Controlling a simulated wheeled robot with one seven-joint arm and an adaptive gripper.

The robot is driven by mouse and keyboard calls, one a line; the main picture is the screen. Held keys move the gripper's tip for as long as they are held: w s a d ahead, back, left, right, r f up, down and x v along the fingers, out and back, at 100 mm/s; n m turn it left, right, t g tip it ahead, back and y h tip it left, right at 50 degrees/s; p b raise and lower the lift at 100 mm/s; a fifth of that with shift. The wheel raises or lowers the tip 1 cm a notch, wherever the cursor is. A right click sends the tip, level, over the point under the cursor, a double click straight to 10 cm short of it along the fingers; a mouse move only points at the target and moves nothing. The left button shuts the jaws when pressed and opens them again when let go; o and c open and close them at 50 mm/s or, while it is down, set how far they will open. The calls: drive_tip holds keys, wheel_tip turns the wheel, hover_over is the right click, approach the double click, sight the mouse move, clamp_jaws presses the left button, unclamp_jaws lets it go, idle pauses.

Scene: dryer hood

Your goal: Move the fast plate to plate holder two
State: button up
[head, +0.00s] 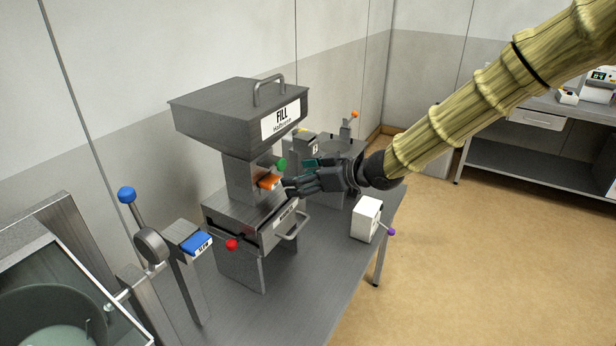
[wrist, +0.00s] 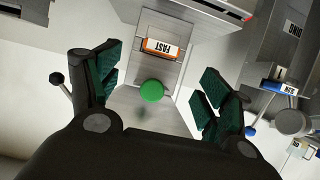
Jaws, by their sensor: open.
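The fast plate (wrist: 163,48) is a small orange plate with a white label reading FAST. It sits on the column of the machine labelled FILL (head: 268,183), below its hood. A green ball knob (wrist: 152,91) shows nearer to my wrist camera, between my fingers in the picture. My gripper (head: 290,187) is open and empty beside the column, just right of the orange plate. In the wrist view my gripper (wrist: 158,84) has its green-padded fingers spread wide, apart from the plate. I cannot tell which holder is plate holder two.
A blue plate (head: 196,243) sits on a grey stand at left. A red knob (head: 232,244) and drawer handle (head: 293,226) stick out of the machine. A white box (head: 367,219) with a purple knob stands at the table's right edge. Other grey devices stand behind my gripper.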

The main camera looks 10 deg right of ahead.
sight(275, 181)
drive_tip(key=p+x, duration=0.2)
drive_tip(key=x, duration=0.6)
drive_tip(key=shift+a+f, duration=0.1)
drive_tip(key=shift+f, duration=0.05)
drive_tip(key=c, duration=1.4)
drive_tip(key=shift+s, duration=0.1)
drive_tip(key=shift+s+d, duration=0.15)
drive_tip(key=shift+d, duration=0.3)
drive_tip(key=shift+s+d+p, duration=0.6)
drive_tip(key=shift+s+d, duration=0.3)
drive_tip(key=shift+d, duration=0.35)
drive_tip(key=shift+s+d+p, duration=0.55)
drive_tip(key=shift+s+d, duration=0.4)
drive_tip(key=shift+d, duration=0.3)
idle(0.5)
drive_tip(key=shift+s+d+p, duration=0.3)
drive_tip(key=shift+s+d, duration=0.15)
drive_tip(key=shift+d, duration=0.2)
drive_tip(key=shift+s+d+p, duration=0.25)
drive_tip(key=shift+s+d, duration=0.25)
drive_tip(key=shift+d, duration=0.2)
